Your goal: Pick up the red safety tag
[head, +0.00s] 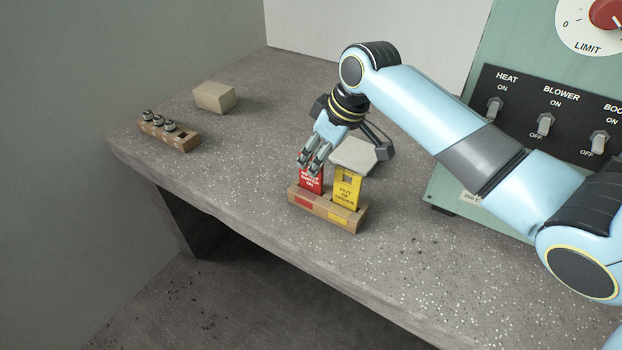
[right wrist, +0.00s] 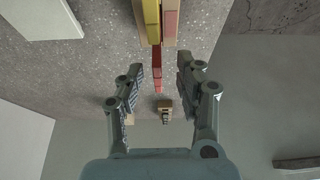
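The red safety tag (head: 311,183) stands upright in the left slot of a small wooden holder (head: 325,213) on the bench. A yellow "out of order" tag (head: 346,192) stands in the slot to its right. My right gripper (head: 312,168) is at the top of the red tag, its fingers pointing down and covering the upper edge. In the right wrist view the two fingers (right wrist: 161,66) are apart, with the red tag (right wrist: 157,68) between them and gaps on both sides. My left gripper is not in view.
A rack with several small metal pieces (head: 170,133) and a beige block (head: 214,97) stand at the far left of the bench. A pale block (head: 355,152) is just behind the yellow tag. A green switch panel (head: 546,118) stands at the right. The bench's front edge is near the holder.

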